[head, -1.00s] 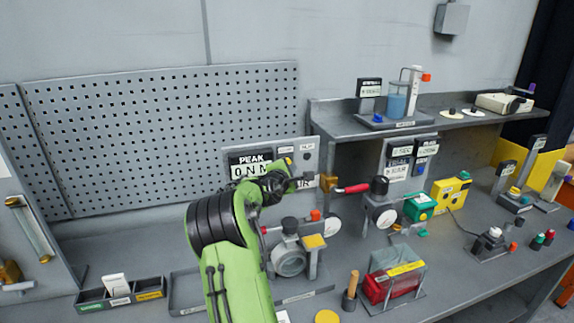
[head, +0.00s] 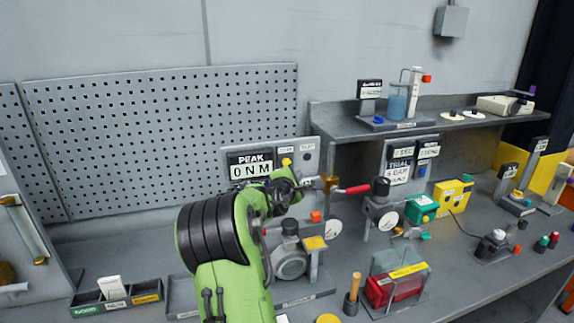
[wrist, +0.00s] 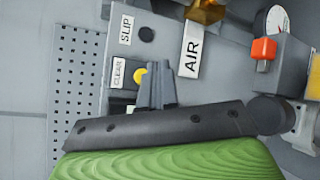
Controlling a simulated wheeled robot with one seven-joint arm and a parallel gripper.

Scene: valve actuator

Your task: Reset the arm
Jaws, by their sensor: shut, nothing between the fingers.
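My green and black arm reaches in from the bottom of the head view. My gripper (head: 308,181) is shut and empty, in front of the peak display panel (head: 311,152) that reads "0 N M". In the wrist view my gripper (wrist: 156,70) shows as two grey fingers pressed together, with the tips beside the yellow CLEAR button (wrist: 140,76). That button (head: 286,161) also shows in the head view, above the wrist. I cannot tell whether the fingertips touch the panel. A dark SLIP button (wrist: 146,34) is next to it. My arm hides part of the panel's lower side.
A valve body (head: 290,262) stands close to the right of my arm. A red-handled lever (head: 353,189), a gauge (head: 387,220) and a green box (head: 421,208) are further right. A divided tray (head: 117,300) lies at left. The perforated board (head: 165,140) is behind.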

